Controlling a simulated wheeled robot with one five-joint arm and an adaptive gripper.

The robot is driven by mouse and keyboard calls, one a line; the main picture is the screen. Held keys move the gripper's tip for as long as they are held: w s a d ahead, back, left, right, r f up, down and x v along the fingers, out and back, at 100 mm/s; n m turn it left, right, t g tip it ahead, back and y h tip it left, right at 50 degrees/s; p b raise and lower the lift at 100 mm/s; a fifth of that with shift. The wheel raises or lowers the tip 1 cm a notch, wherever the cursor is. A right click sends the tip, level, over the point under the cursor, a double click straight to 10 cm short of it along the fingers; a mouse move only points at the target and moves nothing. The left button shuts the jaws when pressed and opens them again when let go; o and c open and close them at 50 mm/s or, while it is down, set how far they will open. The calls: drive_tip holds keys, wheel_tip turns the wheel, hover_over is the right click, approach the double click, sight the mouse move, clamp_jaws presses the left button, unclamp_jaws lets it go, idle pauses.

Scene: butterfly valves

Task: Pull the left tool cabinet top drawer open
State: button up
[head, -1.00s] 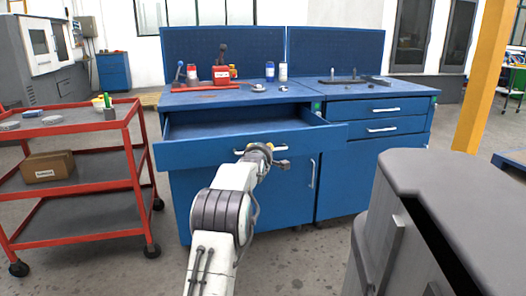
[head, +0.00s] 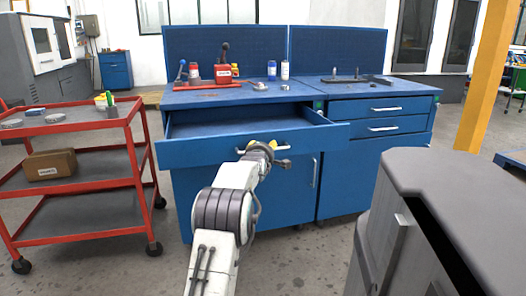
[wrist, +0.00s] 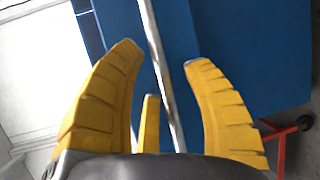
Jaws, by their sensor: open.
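The left tool cabinet is blue, and its top drawer (head: 195,152) stands pulled out, with its empty-looking inside showing. The drawer's bar handle (head: 284,148) is partly hidden behind my gripper (head: 262,148). In the wrist view my gripper (wrist: 165,60) has its yellow fingers spread apart. The silver handle (wrist: 160,62) runs between them, and no finger visibly closes on it. The blue drawer front (wrist: 230,50) lies behind the handle.
A red tool cart (head: 135,165) stands to the left. A grey machine-like body (head: 450,215) fills the lower right. A cabinet with shut drawers (head: 375,128) adjoins on the right. A yellow post (head: 488,75) stands farther right. Bottles and a red tool stand (head: 222,76) sit on the worktop.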

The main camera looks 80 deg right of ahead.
drive_tip(key=a+r, duration=0.2)
drive_tip(key=a, duration=0.9)
drive_tip(key=shift+w+a, duration=0.15)
drive_tip(key=shift+a, duration=0.25)
idle(0.7)
